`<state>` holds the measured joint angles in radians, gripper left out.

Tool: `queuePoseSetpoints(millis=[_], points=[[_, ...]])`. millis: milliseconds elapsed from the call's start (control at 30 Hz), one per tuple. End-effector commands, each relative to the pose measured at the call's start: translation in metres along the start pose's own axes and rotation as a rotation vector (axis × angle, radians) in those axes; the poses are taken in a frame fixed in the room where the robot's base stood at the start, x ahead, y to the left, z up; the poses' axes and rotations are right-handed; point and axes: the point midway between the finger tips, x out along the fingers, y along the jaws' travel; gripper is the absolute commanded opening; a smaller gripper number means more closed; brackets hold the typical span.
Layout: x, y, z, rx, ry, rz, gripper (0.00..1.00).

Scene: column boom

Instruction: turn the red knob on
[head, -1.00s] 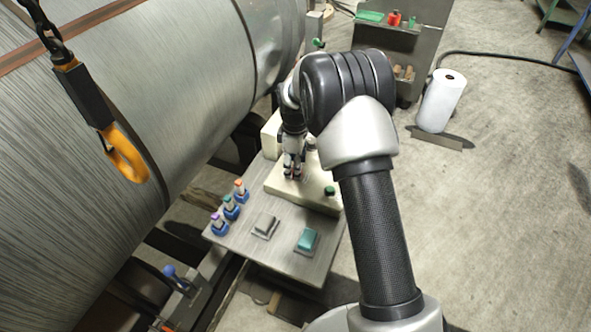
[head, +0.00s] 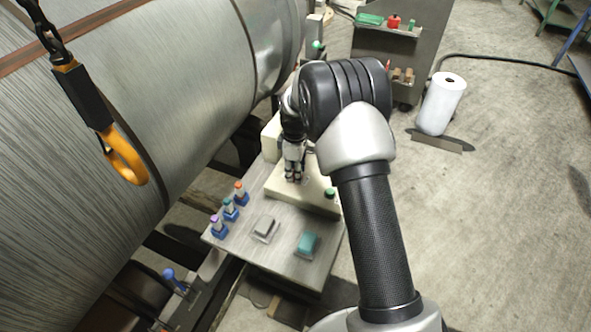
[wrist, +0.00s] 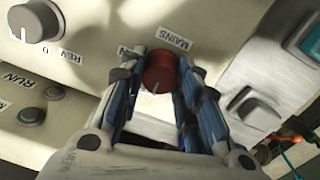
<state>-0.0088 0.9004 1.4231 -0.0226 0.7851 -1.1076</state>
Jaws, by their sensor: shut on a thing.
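The red knob (wrist: 160,72) sits on a cream panel under a "MAINS" label in the wrist view. A pale pointer mark shows on its near side. My gripper (wrist: 161,80) has its fingers on both sides of the knob and is shut on it. In the head view my gripper (head: 293,178) points down onto the cream control box (head: 315,200), and the red knob is hidden there.
A grey knob (wrist: 36,22) marked "REV" and "0" and a button (wrist: 32,115) near "RUN" are left of my gripper. A grey switch (wrist: 258,112) is to the right. Blue-based pegs (head: 230,209) and a teal block (head: 307,243) share the table.

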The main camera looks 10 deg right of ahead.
Motion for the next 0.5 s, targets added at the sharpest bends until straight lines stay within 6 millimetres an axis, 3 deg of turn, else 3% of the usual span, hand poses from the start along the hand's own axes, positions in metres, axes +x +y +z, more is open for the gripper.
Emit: queuePoseSetpoints(millis=[167, 500], points=[[-0.0001, 0.0, -0.0001, 0.0, 0.0, 0.0, 0.06], [-0.0003, 0.0, -0.0001, 0.054, -0.002, 0.0, 0.06]])
